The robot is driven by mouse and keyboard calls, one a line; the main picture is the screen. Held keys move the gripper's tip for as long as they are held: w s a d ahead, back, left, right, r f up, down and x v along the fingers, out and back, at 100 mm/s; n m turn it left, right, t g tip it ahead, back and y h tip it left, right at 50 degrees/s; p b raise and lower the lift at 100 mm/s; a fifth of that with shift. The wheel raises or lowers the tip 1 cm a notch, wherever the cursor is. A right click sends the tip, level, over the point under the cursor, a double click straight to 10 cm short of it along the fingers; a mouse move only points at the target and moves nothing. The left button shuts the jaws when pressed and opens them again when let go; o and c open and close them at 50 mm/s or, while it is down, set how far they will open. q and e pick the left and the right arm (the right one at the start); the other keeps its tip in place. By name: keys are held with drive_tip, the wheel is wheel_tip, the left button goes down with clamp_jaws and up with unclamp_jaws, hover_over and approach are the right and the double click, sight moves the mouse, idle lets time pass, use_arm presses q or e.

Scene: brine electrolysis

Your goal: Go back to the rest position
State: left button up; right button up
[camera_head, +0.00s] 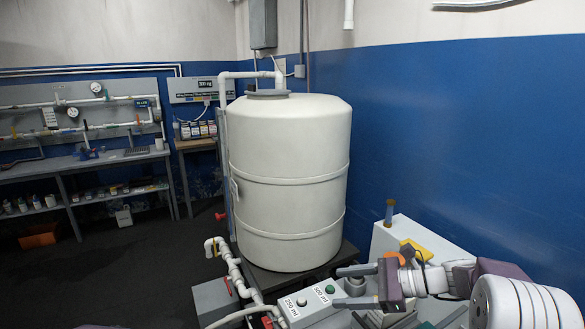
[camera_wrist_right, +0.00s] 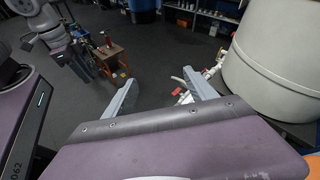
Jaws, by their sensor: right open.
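My right gripper (camera_head: 346,287) comes in from the lower right of the head view. Its two grey fingers point left and are spread apart with nothing between them. It is over or beside the white button box (camera_head: 313,306) labelled 250 ml and 500 ml; I cannot tell its exact height above the box. In the right wrist view the open fingers (camera_wrist_right: 158,78) also show, with dark floor beyond them.
A big white tank (camera_head: 290,160) stands on a dark base, with white pipes (camera_head: 232,266) at its lower left. A white machine (camera_head: 402,238) with a yellow part is behind my right arm. A workbench (camera_head: 80,160) lines the back left wall. The floor (camera_head: 130,270) at left is clear.

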drive_tip(key=s+a+f+n+g+h, duration=0.2)
drive_tip(key=s+a+f+n+h, duration=0.1)
drive_tip(key=s, duration=0.4)
drive_tip(key=s+a+f+n+g+h, duration=0.2)
drive_tip(key=s+a+f+n+g, duration=0.15)
drive_tip(key=s, duration=0.35)
drive_tip(key=s+d+f+n+t+h, duration=0.2)
drive_tip(key=s+d+f+n+h, duration=0.4)
drive_tip(key=d+n, duration=0.5)
wheel_tip(320, 180, down, 4)
drive_tip(key=shift+s+d+r+n+h, duration=0.2)
drive_tip(key=shift+d+n+h, duration=0.05)
drive_tip(key=shift+n+h, duration=0.7)
drive_tip(key=shift+t, duration=0.25)
